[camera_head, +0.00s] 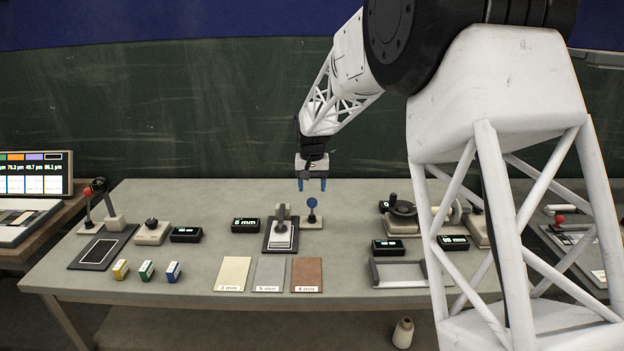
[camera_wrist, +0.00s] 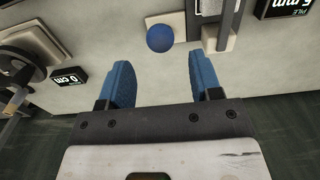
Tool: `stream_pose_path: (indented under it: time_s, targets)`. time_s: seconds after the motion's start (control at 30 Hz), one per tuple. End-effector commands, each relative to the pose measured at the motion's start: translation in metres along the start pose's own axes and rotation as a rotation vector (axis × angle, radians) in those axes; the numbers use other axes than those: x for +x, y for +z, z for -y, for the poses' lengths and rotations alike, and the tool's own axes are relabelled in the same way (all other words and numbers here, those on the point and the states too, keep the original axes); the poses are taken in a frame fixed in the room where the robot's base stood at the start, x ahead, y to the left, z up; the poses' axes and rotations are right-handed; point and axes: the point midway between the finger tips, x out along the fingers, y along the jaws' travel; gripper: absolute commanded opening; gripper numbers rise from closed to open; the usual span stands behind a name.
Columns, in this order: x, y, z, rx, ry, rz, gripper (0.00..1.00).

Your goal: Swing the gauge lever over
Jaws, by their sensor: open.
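The gauge lever with a round blue knob (camera_head: 312,202) stands upright on a small pale base at the right of the pile gauge (camera_head: 281,234). The knob also shows in the wrist view (camera_wrist: 160,38), just beyond and between my fingertips. My gripper (camera_head: 313,185) is open and empty, pointing down just above the knob in the head view. Its two blue fingers also show in the wrist view (camera_wrist: 161,62), apart, with nothing between them. The lever's stem is mostly hidden under the knob in the wrist view.
A black display (camera_head: 246,225) stands left of the gauge. Sample plates (camera_head: 270,274) lie in front. A dial with a handwheel (camera_head: 402,208) stands to the right. Another lever with a red knob (camera_head: 88,192) stands at the far left. My arm hides part of the bench's right side.

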Motion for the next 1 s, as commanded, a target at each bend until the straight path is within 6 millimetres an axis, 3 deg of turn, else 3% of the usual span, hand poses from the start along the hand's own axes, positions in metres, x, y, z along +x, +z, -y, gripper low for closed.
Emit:
stream_pose_path:
  time_s: [0.6, 1.0]
  targets:
    - [0.053, 0.0, 0.0, 0.0, 0.0, 0.0, 0.58]
    - [0.054, 0.0, 0.0, 0.0, 0.0, 0.0, 0.58]
